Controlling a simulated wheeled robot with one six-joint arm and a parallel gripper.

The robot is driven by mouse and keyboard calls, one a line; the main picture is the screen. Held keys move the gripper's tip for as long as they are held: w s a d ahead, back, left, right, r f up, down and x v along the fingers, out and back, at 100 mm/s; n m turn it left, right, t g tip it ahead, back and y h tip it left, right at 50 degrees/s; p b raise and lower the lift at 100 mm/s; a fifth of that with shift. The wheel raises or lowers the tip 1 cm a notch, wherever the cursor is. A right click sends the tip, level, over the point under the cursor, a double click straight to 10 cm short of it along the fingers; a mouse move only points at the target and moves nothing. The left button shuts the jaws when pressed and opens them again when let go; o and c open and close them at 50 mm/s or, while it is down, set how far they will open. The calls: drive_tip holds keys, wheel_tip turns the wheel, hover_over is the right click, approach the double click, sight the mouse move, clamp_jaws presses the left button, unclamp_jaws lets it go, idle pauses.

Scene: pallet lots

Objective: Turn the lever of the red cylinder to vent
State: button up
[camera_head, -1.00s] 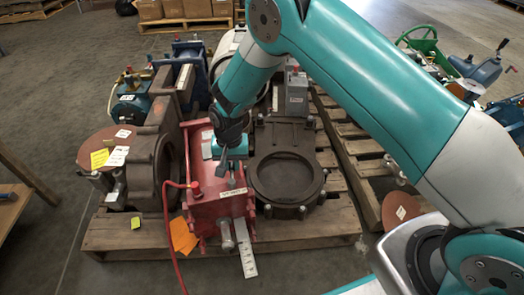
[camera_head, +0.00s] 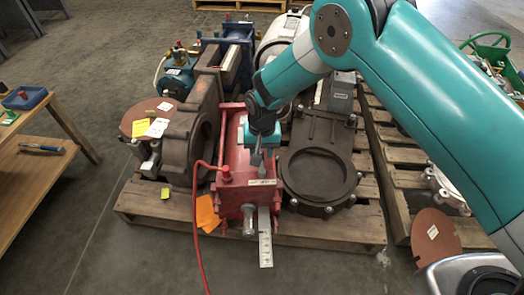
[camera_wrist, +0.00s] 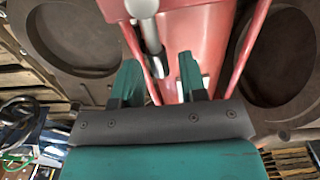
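The red cylinder (camera_head: 233,160) is a long red body lying on a wooden pallet, with a silver rod end (camera_head: 249,222) at its near side. In the wrist view the red body (camera_wrist: 205,28) fills the upper middle, with a silver rod (camera_wrist: 150,35) on it. My gripper (camera_head: 262,155) is over the cylinder's top, close to its near end. In the wrist view my gripper (camera_wrist: 160,78) has its two teal fingers apart with nothing clearly held between them. I cannot tell the lever apart from the other fittings, nor whether a finger touches anything.
A red hose (camera_head: 196,225) runs from a red fitting (camera_head: 223,173) to the floor. A brown flanged valve (camera_head: 320,178) stands close on the right and a brown round housing (camera_head: 190,140) on the left. A wooden bench (camera_head: 45,150) is at far left. Floor in front is clear.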

drive_tip(key=shift+s, duration=0.1)
wheel_tip(320, 180, up, 17)
drive_tip(key=p, duration=0.5)
drive_tip(key=shift+d+r+p, duration=0.15)
drive_tip(key=shift+d+p, duration=0.05)
drive_tip(key=shift+p, duration=0.15)
wheel_tip(320, 180, up, 9)
drive_tip(key=n, duration=0.1)
hover_over(263, 154)
drive_tip(key=s+d, duration=0.3)
drive_tip(key=d, duration=0.1)
drive_tip(key=s+d+r+n+y, duration=0.2)
drive_tip(key=s+d+r, duration=0.3)
drive_tip(key=s+r, duration=0.2)
drive_tip(key=s+d+r+n+y, duration=0.1)
drive_tip(key=s+d+r+n, duration=0.15)
drive_tip(key=s, duration=0.55)
drive_tip(key=s+d+r+n+y, duration=0.1)
drive_tip(key=s+d+r, duration=0.15)
drive_tip(key=s, duration=0.55)
wheel_tip(263, 154, up, 31)
drive_tip(key=p, duration=3.1)
drive_tip(key=shift+s+d, duration=0.4)
